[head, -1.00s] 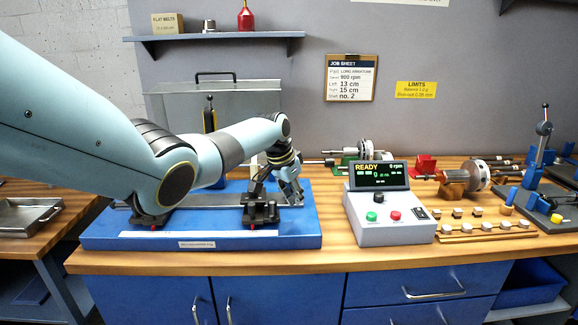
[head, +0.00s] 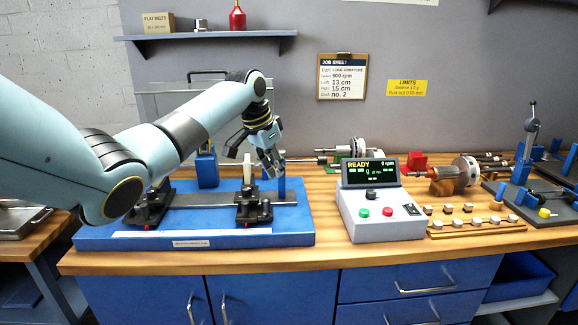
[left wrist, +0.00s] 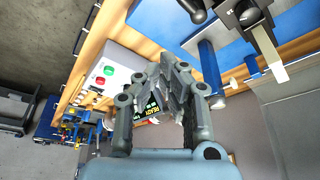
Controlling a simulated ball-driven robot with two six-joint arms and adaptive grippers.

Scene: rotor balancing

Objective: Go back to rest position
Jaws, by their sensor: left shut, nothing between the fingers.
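My left gripper (head: 269,165) is shut and empty. In the head view it hangs in the air above the right part of the blue balancing base (head: 290,232), fingers pointing down. In the left wrist view the gripper (left wrist: 172,82) has its fingertips together with nothing between them. Two black supports stand on the base; the right support (head: 254,208) is below and slightly left of the gripper, with a pale upright strip (head: 247,168) behind it. A blue post (head: 281,180) stands just right of the fingers. My right gripper is not in view.
The control box (head: 380,214) with a READY display stands right of the base. Further right are an orange-brown rotor (head: 450,176), a row of small weights (head: 478,226) and a dark stand (head: 545,205). A shelf (head: 205,37) is above.

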